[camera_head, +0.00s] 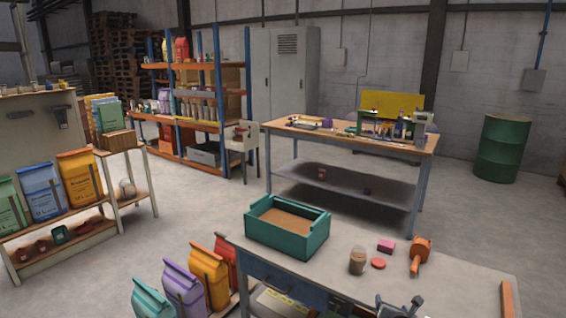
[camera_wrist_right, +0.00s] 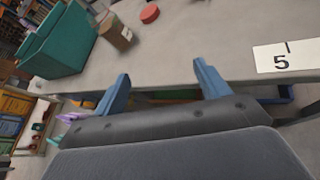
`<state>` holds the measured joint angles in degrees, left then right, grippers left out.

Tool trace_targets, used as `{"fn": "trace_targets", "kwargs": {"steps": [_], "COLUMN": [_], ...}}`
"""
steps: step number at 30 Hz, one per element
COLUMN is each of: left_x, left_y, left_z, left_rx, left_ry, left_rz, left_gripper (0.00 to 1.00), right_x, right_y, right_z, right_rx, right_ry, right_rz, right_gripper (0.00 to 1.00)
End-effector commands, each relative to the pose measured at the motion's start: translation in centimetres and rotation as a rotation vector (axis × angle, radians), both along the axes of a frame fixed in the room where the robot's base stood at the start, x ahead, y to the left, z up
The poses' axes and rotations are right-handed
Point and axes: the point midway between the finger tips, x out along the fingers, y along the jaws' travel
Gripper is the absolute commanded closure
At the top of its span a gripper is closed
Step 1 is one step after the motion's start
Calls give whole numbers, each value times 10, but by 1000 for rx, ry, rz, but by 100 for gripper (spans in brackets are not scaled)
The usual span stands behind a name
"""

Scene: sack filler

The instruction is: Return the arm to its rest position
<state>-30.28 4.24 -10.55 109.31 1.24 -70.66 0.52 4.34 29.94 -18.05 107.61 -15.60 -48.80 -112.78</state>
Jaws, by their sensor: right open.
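My right gripper (camera_head: 400,306) shows at the bottom edge of the head view, by the near edge of the grey workbench (camera_head: 455,285). In the right wrist view its two blue fingers (camera_wrist_right: 162,74) are spread apart with nothing between them. Most of the right arm is out of the head view. My left gripper is in neither view.
A card marked 5 (camera_wrist_right: 284,59) shows in the wrist view.

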Motion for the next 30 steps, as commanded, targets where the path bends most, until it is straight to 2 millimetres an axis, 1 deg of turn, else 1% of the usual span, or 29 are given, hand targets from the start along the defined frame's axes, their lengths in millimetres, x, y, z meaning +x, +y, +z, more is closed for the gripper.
{"fn": "trace_targets", "kwargs": {"steps": [5, 8, 12, 18, 23, 26, 29, 30], "left_x": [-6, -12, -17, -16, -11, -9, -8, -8], "left_y": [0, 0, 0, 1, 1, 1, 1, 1], "left_z": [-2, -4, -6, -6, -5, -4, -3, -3], "left_rx": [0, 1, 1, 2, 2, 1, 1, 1], "left_ry": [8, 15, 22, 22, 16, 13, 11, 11], "left_rz": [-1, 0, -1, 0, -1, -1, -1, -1], "left_gripper": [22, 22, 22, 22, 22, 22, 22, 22], "right_x": [-2, -4, -8, -14, -21, -32, -50, -59], "right_y": [-2, -4, -7, -11, -7, 1, 13, 19], "right_z": [-3, -7, -13, -20, -28, -43, -65, -76], "right_rx": [177, 324, 563, 900, 1182, 1354, 1510, 1566], "right_ry": [-17, -30, -51, -91, -126, -137, -136, -134], "right_rz": [-93, -175, -313, -531, -727, -866, -1017, -1082], "right_gripper": [26, 26, 26, 26, 26, 26, 26, 26]}}
